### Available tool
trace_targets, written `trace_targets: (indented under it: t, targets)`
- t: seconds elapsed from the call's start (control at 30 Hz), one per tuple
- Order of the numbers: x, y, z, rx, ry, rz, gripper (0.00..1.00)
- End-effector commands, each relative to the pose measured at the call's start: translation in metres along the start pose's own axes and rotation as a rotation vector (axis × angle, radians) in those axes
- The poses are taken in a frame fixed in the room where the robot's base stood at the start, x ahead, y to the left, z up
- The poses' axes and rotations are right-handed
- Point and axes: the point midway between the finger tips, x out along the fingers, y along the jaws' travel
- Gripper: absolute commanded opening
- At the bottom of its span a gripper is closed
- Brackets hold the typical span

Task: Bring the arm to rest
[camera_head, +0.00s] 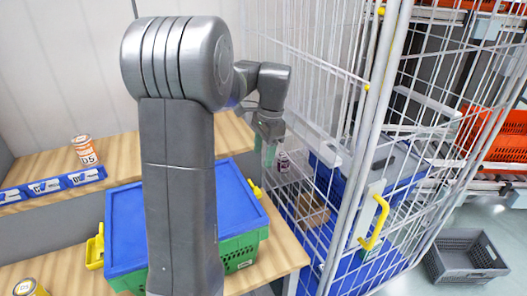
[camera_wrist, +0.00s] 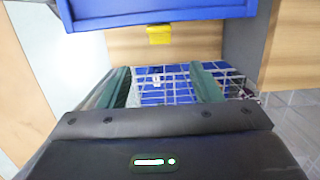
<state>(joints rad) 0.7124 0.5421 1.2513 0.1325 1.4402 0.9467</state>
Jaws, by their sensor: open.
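My arm (camera_head: 180,180) stands upright in the middle of the head view, its elbow high and its forearm pointing away to the right. My gripper (camera_head: 268,155) hangs at the forearm's end, between the blue-lidded green crate (camera_head: 245,250) and the wire cage. In the wrist view my gripper (camera_wrist: 162,78) shows two dark green fingers set well apart, with nothing held between them. Behind the fingers are white wire mesh and blue surfaces.
A white wire cage (camera_head: 365,130) with a yellow handle (camera_head: 375,225) stands close at right. A wooden shelf (camera_head: 120,155) carries an orange-white can (camera_head: 85,150). Another can (camera_head: 28,288) is at lower left. A grey crate (camera_head: 465,256) lies on the floor.

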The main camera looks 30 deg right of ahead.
Motion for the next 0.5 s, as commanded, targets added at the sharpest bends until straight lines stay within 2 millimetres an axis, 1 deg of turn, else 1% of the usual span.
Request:
trace_targets:
  t: [0.33,0.43,0.5]
  targets:
    - [0.001,0.000,0.000,0.000,0.000,0.000,0.58]
    - [0.007,0.000,0.000,0.000,-0.002,0.002,0.58]
    - [0.015,0.000,0.000,0.000,-0.002,0.002,0.58]
